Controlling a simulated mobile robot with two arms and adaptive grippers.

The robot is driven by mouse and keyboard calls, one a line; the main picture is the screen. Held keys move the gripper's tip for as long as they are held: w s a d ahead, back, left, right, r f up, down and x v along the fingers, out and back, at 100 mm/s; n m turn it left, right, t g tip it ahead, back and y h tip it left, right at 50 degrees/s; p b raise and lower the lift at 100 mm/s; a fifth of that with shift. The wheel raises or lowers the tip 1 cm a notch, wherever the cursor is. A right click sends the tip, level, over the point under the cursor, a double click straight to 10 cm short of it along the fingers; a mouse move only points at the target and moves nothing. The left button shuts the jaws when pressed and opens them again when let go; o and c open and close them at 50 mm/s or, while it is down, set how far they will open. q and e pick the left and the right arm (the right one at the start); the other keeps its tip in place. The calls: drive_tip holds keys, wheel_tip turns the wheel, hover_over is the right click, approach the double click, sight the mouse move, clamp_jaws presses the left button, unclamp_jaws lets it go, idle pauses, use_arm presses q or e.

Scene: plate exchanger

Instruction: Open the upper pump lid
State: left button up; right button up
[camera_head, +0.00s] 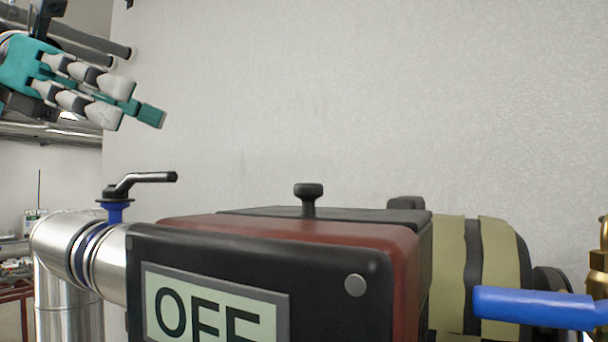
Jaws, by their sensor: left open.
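The pump is a dark red box (190,227) with a black front panel whose display (215,305) reads OFF. Its upper lid is a flat black plate (260,217) that lies closed on top. A black knob (309,191) stands upright on the lid. My left gripper (128,113), teal and grey, is open and empty at the upper left. It is well above and to the left of the lid and knob, touching nothing. My right gripper is not in view.
A black valve lever on a blue stem (115,212) rises from the silver pipe (62,245) left of the pump. A blue handle (535,308) and brass fitting (598,262) are at the lower right. A grey wall (400,100) stands behind; the space above the lid is clear.

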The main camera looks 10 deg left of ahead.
use_arm(q)
approach(285, 214)
wheel_tip(285, 214, up, 3)
drive_tip(key=d, duration=0.1)
drive_tip(key=p+x, duration=0.1)
drive_tip(key=x, duration=0.7)
drive_tip(key=shift+d+f+p, duration=0.15)
drive_tip(key=shift+d+p, duration=0.05)
drive_tip(key=shift+p, duration=0.2)
drive_tip(key=shift+d+f, duration=0.15)
drive_tip(key=shift+d, duration=0.2)
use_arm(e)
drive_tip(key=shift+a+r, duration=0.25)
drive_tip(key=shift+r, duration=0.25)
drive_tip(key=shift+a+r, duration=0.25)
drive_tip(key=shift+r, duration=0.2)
use_arm(q)
drive_tip(key=shift+a, duration=0.1)
drive_tip(key=shift+c, duration=0.4)
clamp_jaws()
